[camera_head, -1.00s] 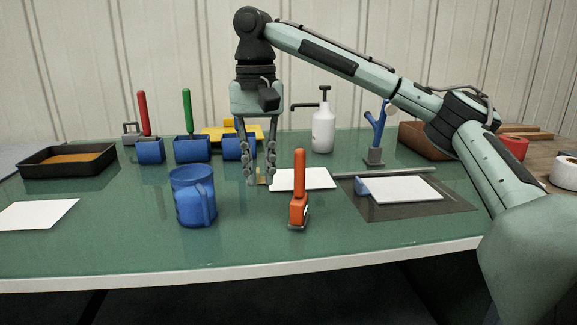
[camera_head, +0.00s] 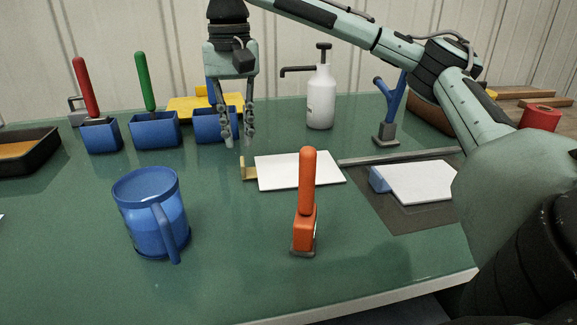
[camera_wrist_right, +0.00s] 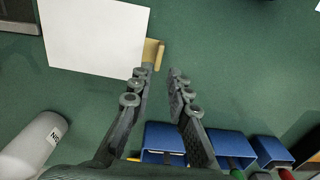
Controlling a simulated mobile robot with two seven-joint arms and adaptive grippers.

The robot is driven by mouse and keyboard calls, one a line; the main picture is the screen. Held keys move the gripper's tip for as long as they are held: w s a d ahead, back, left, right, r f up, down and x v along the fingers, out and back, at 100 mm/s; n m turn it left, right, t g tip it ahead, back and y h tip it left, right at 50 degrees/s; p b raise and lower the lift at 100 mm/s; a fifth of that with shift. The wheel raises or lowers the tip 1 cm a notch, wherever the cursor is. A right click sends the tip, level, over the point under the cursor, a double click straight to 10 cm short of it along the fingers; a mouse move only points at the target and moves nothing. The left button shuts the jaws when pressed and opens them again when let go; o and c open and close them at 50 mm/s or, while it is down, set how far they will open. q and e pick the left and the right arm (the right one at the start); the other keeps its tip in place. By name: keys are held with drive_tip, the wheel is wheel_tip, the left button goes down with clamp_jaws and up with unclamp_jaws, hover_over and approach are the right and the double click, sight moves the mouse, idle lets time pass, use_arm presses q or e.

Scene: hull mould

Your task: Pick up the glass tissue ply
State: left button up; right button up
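A white sheet (camera_head: 295,172) with a tan tab (camera_head: 248,170) at its left end lies flat mid-table. A second white sheet (camera_head: 420,183) with a blue tab (camera_head: 379,180) lies on a dark mat at the right. Looks alone do not tell me which is the glass tissue ply. My right gripper (camera_head: 238,141) is open and empty, behind and slightly left of the tan tab. In the right wrist view, the tan tab (camera_wrist_right: 152,52) and its sheet (camera_wrist_right: 92,36) are just beyond the open fingertips (camera_wrist_right: 160,72). My left gripper is not in view.
An orange-handled tool (camera_head: 305,215) stands upright before the middle sheet. A blue mug (camera_head: 150,215) stands front left. Blue bins (camera_head: 155,132) with handled tools are at the back left. A white pump bottle (camera_head: 321,100) and a blue stand (camera_head: 388,115) are behind.

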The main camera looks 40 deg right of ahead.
sight(242, 158)
wheel_tip(242, 158, down, 6)
drive_tip(key=shift+d+r, duration=0.15)
drive_tip(key=shift+r, duration=0.05)
clamp_jaws()
